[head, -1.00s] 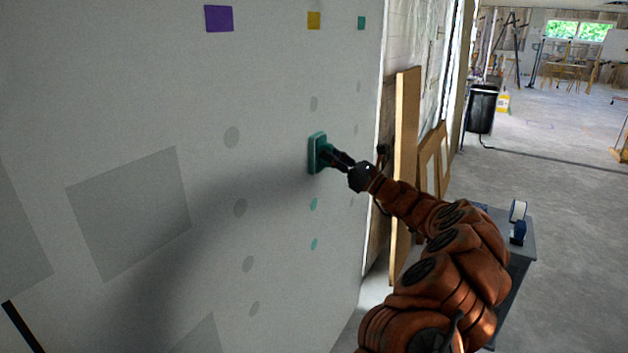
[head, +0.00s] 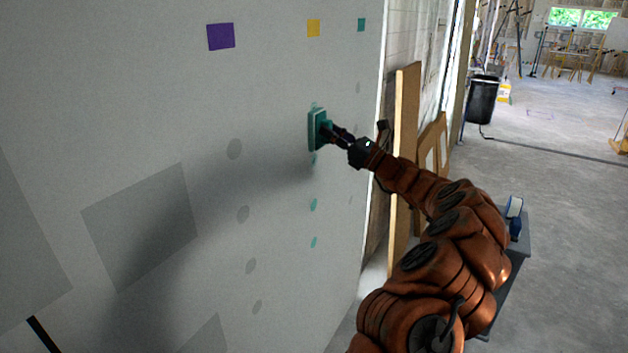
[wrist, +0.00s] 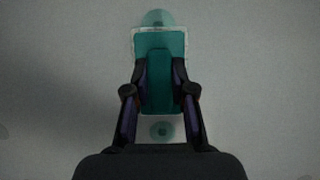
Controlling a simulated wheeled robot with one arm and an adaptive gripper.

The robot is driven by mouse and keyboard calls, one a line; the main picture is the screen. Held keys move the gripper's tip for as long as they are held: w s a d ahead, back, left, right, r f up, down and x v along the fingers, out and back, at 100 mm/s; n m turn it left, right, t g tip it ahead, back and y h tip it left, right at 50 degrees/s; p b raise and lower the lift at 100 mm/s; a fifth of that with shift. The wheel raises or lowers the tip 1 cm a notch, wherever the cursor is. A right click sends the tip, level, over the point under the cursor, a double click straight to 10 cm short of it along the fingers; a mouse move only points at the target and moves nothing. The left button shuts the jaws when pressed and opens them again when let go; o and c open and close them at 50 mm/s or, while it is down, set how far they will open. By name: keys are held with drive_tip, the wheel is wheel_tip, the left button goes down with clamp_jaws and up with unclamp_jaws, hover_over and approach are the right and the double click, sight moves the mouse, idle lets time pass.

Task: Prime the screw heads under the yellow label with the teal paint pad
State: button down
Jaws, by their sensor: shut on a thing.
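The yellow label (head: 313,28) is at the top of the grey wall panel. My gripper (head: 328,132) is shut on the teal paint pad (head: 316,130), holding it upright at the panel below that label; I cannot tell whether it touches. In the wrist view, the fingers (wrist: 160,92) flank the pad's teal grip (wrist: 160,80). Under the label, a teal screw head (head: 314,105) shows just above the pad. Another teal one (head: 313,160) is just below it, with two more teal spots (head: 313,205) lower down. The pad hides the panel directly behind it.
A purple label (head: 221,37) with grey spots (head: 243,214) under it is left. A teal label (head: 361,25) with faint grey spots (head: 358,88) is right. Wooden boards (head: 404,150) lean beyond the panel's right edge. A grey cart (head: 514,262) stands behind my arm.

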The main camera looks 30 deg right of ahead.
drive_tip(key=shift+a+r+p, duration=0.1)
drive_tip(key=shift+r+p, duration=2.75)
drive_tip(key=shift+r, duration=1.55)
drive_tip(key=b, duration=0.2)
hover_over(329, 144)
drive_tip(key=d, duration=0.1)
drive_tip(key=shift+w+f, duration=0.2)
drive_tip(key=shift+f, duration=3)
drive_tip(key=shift+w+f+b, duration=0.1)
drive_tip(key=shift+f+b, duration=1.05)
drive_tip(key=shift+f, duration=1.95)
wheel_tip(329, 144, down, 6)
drive_tip(key=b, duration=0.3)
drive_tip(key=s+d, duration=0.3)
drive_tip(key=s, duration=0.3)
drive_tip(key=shift+d+p, duration=0.3)
drive_tip(key=shift+d, duration=0.05)
drive_tip(key=shift+s, duration=0.1)
